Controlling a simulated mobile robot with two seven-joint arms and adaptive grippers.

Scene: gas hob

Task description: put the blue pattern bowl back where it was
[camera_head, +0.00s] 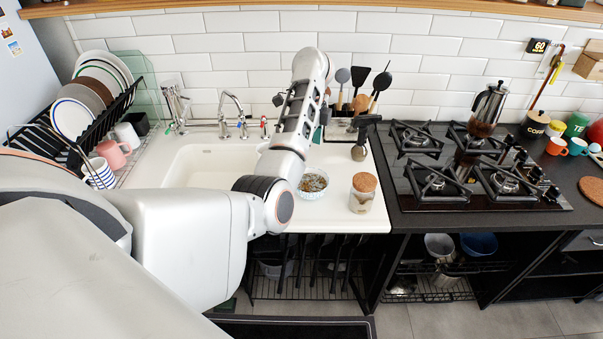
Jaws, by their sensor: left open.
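A small round bowl (313,184) with a pale blue-patterned rim and a mottled inside stands upright on the white counter (345,215), just right of the sink. My left arm comes in from the left and passes close to the bowl's left side. My left gripper (301,104) is beyond the bowl, toward the back wall. It is open and apart from the bowl. My own arm hides much of it, and only dark parts show at its sides. My right gripper is not in view.
A cork-lidded jar (363,194) stands right of the bowl. A dark-topped bottle (359,151) and utensils (360,102) stand behind. The sink (205,165) is left, with a dish rack (100,125) beyond. The gas hob (462,180) is right, with a glass press (488,105) at its back.

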